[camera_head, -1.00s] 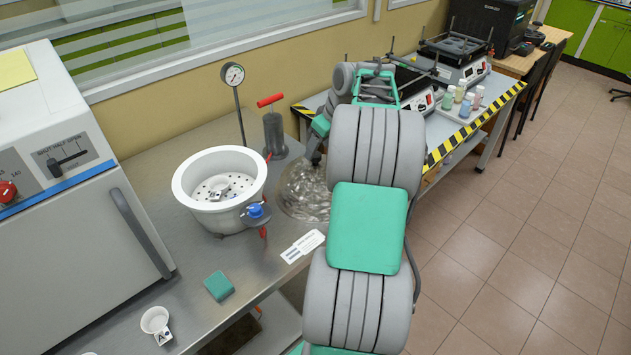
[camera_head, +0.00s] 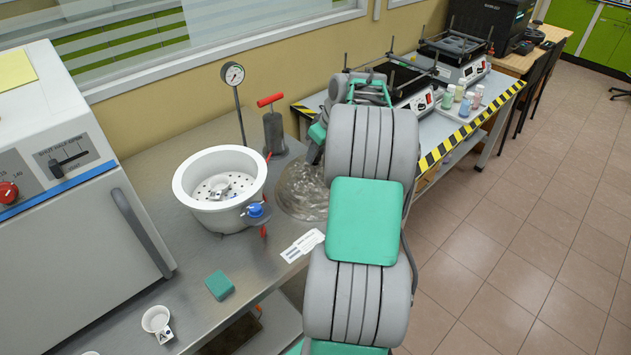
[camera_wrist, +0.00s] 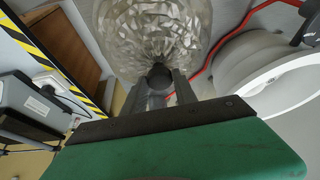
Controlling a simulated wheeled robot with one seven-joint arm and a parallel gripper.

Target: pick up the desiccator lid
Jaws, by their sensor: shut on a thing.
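The desiccator lid (camera_head: 302,190) is a clear, glassy dome at the right of the white desiccator base on the metal bench. My arm hides part of it in the head view. In the wrist view the lid (camera_wrist: 155,28) fills the top middle, with its dark round knob (camera_wrist: 159,76) between my fingers. My gripper (camera_wrist: 160,88) is shut on that knob. In the head view my gripper is mostly hidden behind my arm. The open desiccator base (camera_head: 220,188) holds a perforated plate with a small cup on it.
A gauge on a post (camera_head: 233,76) and a red-handled pump (camera_head: 273,130) stand behind the base. A white oven (camera_head: 70,190) is at left. A label card (camera_head: 302,245), a green block (camera_head: 219,285) and a small cup (camera_head: 156,321) lie in front. Hotplates (camera_head: 408,85) are at back right.

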